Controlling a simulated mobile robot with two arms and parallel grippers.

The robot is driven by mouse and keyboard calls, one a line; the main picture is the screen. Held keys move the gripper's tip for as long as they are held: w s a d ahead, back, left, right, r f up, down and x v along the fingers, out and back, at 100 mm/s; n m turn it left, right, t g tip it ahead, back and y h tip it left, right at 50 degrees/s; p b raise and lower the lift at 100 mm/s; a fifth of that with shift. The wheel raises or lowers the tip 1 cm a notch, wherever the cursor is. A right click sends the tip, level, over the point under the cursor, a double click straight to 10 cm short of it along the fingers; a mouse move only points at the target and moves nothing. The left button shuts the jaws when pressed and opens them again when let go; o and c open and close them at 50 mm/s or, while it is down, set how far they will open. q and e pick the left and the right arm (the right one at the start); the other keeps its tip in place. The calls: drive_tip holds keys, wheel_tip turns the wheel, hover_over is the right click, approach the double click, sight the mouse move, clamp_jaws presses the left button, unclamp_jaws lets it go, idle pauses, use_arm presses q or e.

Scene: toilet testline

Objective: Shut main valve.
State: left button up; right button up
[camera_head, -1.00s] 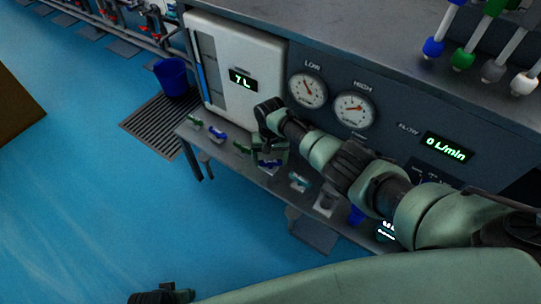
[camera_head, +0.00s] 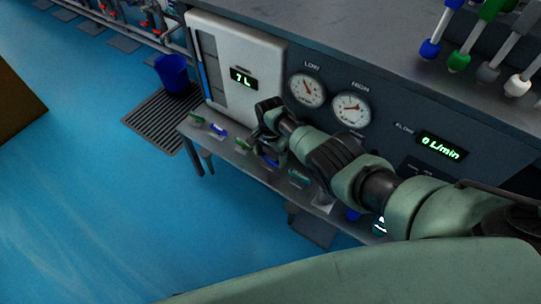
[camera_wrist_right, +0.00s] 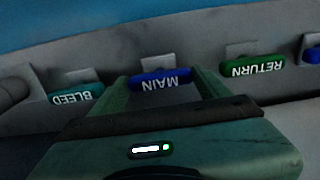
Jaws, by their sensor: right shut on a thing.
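The main valve handle (camera_wrist_right: 160,79) is a blue lever with the word MAIN, upside down in the right wrist view. It lies crosswise between the fingers of my right gripper (camera_wrist_right: 163,88), which is shut on it. In the head view my right gripper (camera_head: 262,146) is at the front shelf below the white panel, and it partly hides the blue handle (camera_head: 271,160). My left gripper is out of view.
In the wrist view, a teal BLEED handle (camera_wrist_right: 77,93) and a green RETURN handle (camera_wrist_right: 252,67) flank MAIN. Dials (camera_head: 307,90) and a display reading 0 L/min (camera_head: 441,145) are on the panel. A blue bucket (camera_head: 172,73) stands on the floor, with open floor left.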

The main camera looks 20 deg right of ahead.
drive_tip(key=shift+r, duration=0.1)
idle(0.3)
drive_tip(key=o, duration=1.4)
drive_tip(key=shift+c, duration=0.2)
